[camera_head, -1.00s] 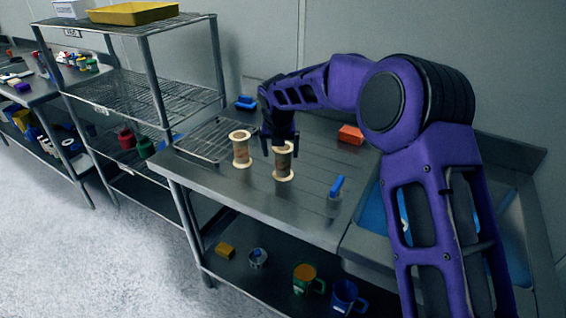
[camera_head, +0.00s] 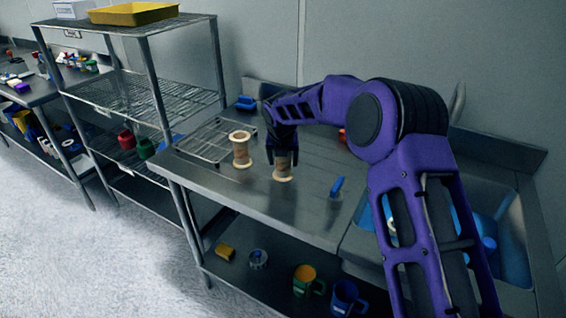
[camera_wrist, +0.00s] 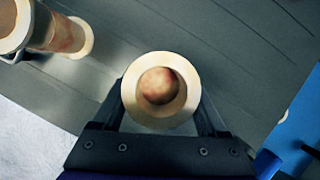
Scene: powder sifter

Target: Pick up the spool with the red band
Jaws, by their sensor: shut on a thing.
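My gripper (camera_head: 283,153) points down over the worktop and is shut on the right-hand spool (camera_head: 283,177), its fingers on either side of the upper part. The spool stands upright, with pale wooden flanges and a brownish middle. In the wrist view this spool (camera_wrist: 160,57) sits between the two fingers, with a round reddish-brown shape inside its ring. A second, similar spool (camera_head: 240,150) stands upright to the left, apart from my gripper; it also shows in the wrist view (camera_wrist: 68,36) at upper left. I cannot make out a clear red band on either spool.
A blue-handled item (camera_head: 337,187) lies right of the held spool. A wire rack (camera_head: 205,138) lies on the worktop at left, with a blue object (camera_head: 245,102) behind it. A sink (camera_head: 500,215) is at right. Mugs (camera_head: 305,279) stand on the shelf below.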

